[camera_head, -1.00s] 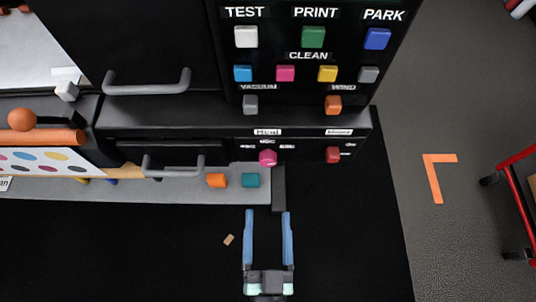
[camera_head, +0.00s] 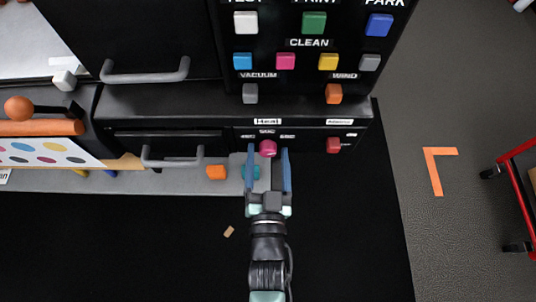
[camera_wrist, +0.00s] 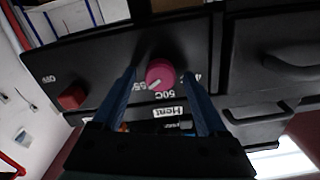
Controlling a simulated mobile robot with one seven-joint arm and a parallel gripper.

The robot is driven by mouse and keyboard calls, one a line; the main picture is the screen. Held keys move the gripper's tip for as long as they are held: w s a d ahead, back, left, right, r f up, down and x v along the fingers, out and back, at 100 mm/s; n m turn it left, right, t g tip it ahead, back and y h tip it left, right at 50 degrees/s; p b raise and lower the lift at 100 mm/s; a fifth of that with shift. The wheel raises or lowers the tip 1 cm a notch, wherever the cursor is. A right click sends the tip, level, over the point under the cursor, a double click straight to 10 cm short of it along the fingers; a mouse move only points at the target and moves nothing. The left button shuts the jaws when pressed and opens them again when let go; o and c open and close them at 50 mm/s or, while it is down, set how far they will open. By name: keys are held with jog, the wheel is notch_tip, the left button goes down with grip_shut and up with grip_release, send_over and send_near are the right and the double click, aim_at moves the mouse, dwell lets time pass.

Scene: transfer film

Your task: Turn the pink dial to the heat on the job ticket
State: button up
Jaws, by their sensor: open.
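The pink dial (camera_head: 268,148) sits on the black front panel under the "Heat" label (camera_head: 267,122). In the wrist view the dial (camera_wrist: 160,74) has a white mark at its lower left, toward the printed 55 and 50C; part of a "4" shows to the right. My gripper (camera_head: 267,155) is open, with a blue finger on either side of the dial. In the wrist view the fingertips (camera_wrist: 158,76) flank the dial; I cannot tell whether they touch it. I cannot make out a job ticket in these views.
A red knob (camera_head: 333,145) is right of the dial. A grey drawer handle (camera_head: 172,157) juts out at left. Coloured buttons sit above, including orange (camera_head: 334,94).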

jog(key=shift+c, duration=0.2)
grip_shut()
jog(key=shift+n, duration=0.4)
jog(key=n, duration=0.5)
jog(key=shift+n, duration=0.3)
jog(key=n, duration=0.5)
jog(key=shift+n, duration=0.3)
jog(key=shift+o, duration=0.2)
grip_release()
